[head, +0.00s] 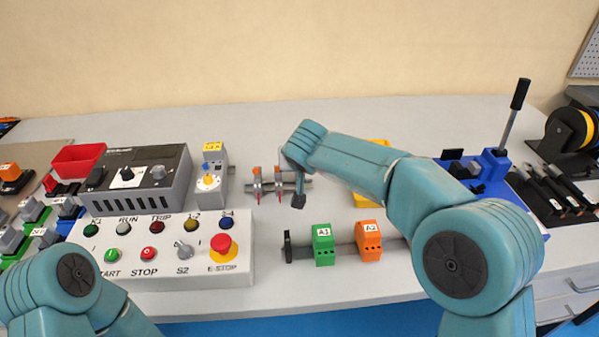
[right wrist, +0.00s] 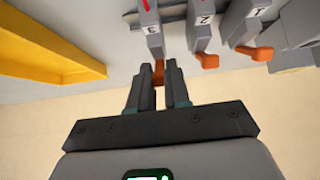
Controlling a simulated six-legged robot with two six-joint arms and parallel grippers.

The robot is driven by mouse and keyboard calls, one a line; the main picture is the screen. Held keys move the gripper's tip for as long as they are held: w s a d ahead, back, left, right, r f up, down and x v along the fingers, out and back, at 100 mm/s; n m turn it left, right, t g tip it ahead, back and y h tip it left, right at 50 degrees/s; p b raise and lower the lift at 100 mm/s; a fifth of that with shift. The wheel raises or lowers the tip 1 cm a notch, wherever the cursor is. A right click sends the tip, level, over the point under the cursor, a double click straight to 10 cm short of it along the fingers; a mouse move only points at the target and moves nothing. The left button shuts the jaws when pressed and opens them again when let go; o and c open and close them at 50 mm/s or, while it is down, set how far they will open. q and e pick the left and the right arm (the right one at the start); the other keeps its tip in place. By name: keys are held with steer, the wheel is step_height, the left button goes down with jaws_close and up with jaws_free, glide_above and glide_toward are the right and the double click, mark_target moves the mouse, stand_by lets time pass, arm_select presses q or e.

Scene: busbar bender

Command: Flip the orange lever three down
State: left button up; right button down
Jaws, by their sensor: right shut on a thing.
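In the right wrist view the modules are numbered, with lever three (right wrist: 158,72) on the module marked 3 (right wrist: 152,30). Lever two (right wrist: 208,61) and lever one (right wrist: 256,53) stick out beside it, untouched. My right gripper (right wrist: 160,75) has its two dark fingers closed around the orange tip of lever three, partly hiding it. In the head view my right gripper (head: 298,200) is at the row's right end. My left gripper is out of view.
A yellow tray (right wrist: 45,45) lies beside the modules. The white control box (head: 160,262) with an e-stop is in front left. Green and orange blocks (head: 324,245) sit on a rail in front right. A blue bender (head: 485,175) stands at right.

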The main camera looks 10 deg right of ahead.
steer(key=shift+r, duration=0.1)
steer(key=c, duration=1.1)
jaws_free()
steer(key=shift+w, duration=0.1)
steer(key=v, duration=1.6)
steer(key=shift+r, duration=0.1)
